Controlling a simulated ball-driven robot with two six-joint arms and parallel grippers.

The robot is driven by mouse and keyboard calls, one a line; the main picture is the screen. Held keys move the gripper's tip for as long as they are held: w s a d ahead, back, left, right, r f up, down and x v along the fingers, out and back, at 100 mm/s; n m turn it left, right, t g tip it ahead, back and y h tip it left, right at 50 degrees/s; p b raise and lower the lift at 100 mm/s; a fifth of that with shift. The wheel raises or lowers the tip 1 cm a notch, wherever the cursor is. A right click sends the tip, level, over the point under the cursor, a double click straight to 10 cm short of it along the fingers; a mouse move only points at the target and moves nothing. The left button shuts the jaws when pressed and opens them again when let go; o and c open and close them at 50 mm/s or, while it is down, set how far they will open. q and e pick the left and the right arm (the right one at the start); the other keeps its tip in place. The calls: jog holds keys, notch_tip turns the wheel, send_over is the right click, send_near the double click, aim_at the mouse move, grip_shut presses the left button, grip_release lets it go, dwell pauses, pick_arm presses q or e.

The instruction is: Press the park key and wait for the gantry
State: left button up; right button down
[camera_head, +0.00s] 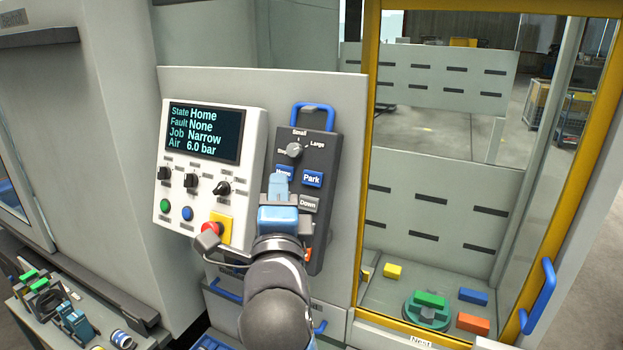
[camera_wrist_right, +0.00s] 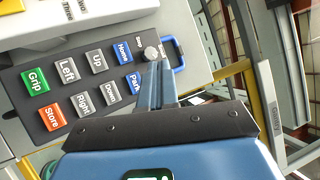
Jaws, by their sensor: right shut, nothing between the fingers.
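The grey key pendant (camera_head: 318,150) hangs on the cabinet front, with a knob at its top. Its blue Park key (camera_head: 312,179) is in the right column, above the Down key (camera_head: 309,203). In the right wrist view the Park key (camera_wrist_right: 134,83) is partly hidden by my fingers. My right gripper (camera_head: 279,182) is shut and empty, in front of the pendant, partly covering the Home key. In the right wrist view its fingertips (camera_wrist_right: 158,65) are near the knob and Park key; I cannot tell whether they touch. The screen (camera_head: 205,132) reads State Home, Fault None, Job Narrow, Air 6.0 bar. My left gripper is not visible.
The white control panel (camera_head: 183,212) with small knobs and a red stop button (camera_head: 211,229) is left of my right gripper. A yellow-framed glass enclosure (camera_head: 367,150) on the right holds coloured blocks and a green round fixture (camera_head: 427,310). A tool bench is at lower left.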

aim_at(312, 179)
jog(key=shift+w, duration=0.1)
jog(key=shift+w+d+f+b, duration=0.2)
jog(key=shift+w+d+f, duration=0.4)
jog(key=shift+w, duration=0.6)
jog(key=shift+w+d+f+b, duration=0.15)
jog(key=shift+w+d+f, duration=0.4)
jog(key=shift+w, duration=0.65)
jog(key=shift+w+d+f+b, duration=0.2)
jog(key=shift+w+d+f, duration=0.15)
jog(key=shift+w+d, duration=0.65)
jog(key=shift+w+a, duration=0.2)
jog(key=shift+w+d+f+b, duration=0.15)
jog(key=shift+w+d+b, duration=0.05)
jog(key=shift+w+b, duration=0.2)
